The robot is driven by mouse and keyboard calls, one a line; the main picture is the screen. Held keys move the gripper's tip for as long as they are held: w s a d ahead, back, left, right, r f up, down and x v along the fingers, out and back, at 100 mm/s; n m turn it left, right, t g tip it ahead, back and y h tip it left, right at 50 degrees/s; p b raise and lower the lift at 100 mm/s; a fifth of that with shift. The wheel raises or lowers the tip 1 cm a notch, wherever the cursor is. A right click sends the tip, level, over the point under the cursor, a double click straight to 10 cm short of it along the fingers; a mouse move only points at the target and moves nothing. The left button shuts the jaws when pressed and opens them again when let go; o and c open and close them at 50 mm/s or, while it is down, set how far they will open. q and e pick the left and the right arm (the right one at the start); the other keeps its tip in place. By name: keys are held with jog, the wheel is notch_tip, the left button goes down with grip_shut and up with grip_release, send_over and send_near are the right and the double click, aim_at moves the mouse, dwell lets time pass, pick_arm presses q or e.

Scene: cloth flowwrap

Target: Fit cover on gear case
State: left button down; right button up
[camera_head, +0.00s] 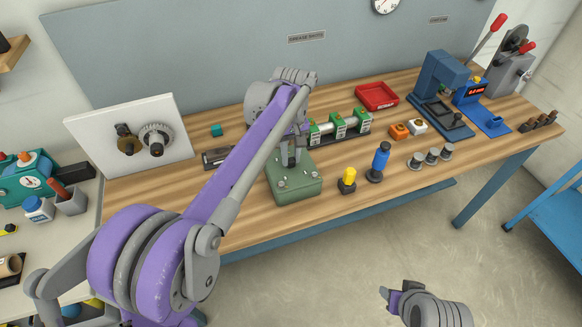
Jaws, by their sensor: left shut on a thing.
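The green gear case (296,191) stands on the workbench near its front edge, below my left gripper (291,161). Its flat top, which looks like the cover (308,177), has small round bolt-like spots near its corners. My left gripper points down at the middle of this top and is shut on its raised part, which the fingers mostly hide. I cannot tell whether there is a gap between cover and case. My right gripper (386,293) is low at the right, over the floor and away from the bench; its fingers are too unclear to read.
A white panel with gears (128,138) stands left. Bare wood (235,205) lies left of the case.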

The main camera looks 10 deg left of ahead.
aim_at(291, 159)
pick_arm(q)
jog(key=shift+f, duration=0.1)
jog(key=c, duration=0.6)
grip_release()
notch_tip(291, 159, up, 11)
jog(key=p, duration=0.1)
jog(key=s+a+f+m+t+p, duration=0.1)
jog(key=s+f, duration=0.5)
jog(key=s, duration=0.7)
jog(key=s+a+f+m+t+p, duration=0.2)
jog(key=s+a+f+m+t, duration=0.2)
jog(key=s, duration=0.9)
notch_tip(291, 159, down, 3)
jog(key=shift+s+a+f+m, duration=0.1)
jog(key=shift+s+a+m, duration=0.25)
jog(key=shift+a+m, duration=0.3)
